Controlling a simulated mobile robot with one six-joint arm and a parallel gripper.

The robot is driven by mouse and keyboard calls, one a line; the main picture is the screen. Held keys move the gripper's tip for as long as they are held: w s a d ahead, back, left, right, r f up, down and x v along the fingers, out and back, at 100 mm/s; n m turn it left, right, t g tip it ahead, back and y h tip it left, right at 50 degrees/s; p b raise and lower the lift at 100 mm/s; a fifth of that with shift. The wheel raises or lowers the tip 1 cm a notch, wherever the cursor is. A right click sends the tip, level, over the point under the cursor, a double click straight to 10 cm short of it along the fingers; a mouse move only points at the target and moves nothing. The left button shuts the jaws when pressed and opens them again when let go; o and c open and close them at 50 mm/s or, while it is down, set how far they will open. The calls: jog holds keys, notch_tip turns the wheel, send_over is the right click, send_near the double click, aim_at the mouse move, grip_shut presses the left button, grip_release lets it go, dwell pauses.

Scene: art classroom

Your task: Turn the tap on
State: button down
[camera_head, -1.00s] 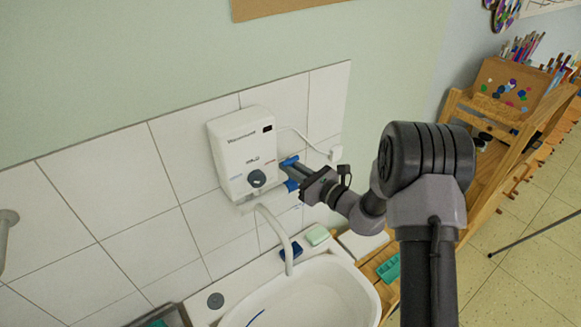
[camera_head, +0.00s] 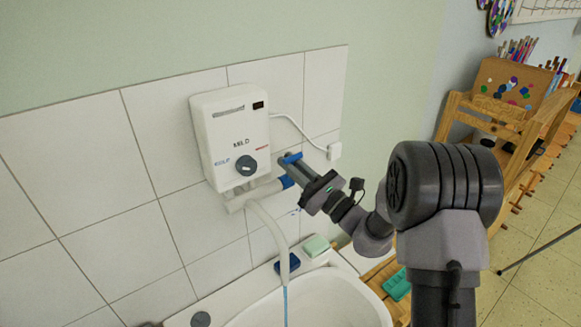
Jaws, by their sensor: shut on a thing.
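A white wall-mounted water heater (camera_head: 232,135) has a dark round knob (camera_head: 246,166) on its front. Below it a white pipe leads into a curved spout (camera_head: 270,225) that hangs over the sink. The tap's blue handle (camera_head: 290,158) is at the right end of this pipe, beside the heater's lower right corner. My gripper (camera_head: 288,168) reaches in from the right and is shut on the blue handle; its fingers partly hide it. A thin bluish stream of water (camera_head: 285,305) runs down from the spout tip.
The white sink (camera_head: 330,300) lies below, with a blue sponge (camera_head: 287,263) and a green soap bar (camera_head: 316,246) on its back rim. A socket with a cord (camera_head: 334,151) is on the tiles to the right. A wooden shelf (camera_head: 510,140) stands at far right.

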jog(key=c, duration=1.5)
grip_release()
jog(key=b+v, duration=0.2)
jog(key=v, duration=1.5)
jog(key=shift+s+d+f, duration=0.1)
jog(key=shift+s+d, duration=0.05)
jog(key=shift+d, duration=0.05)
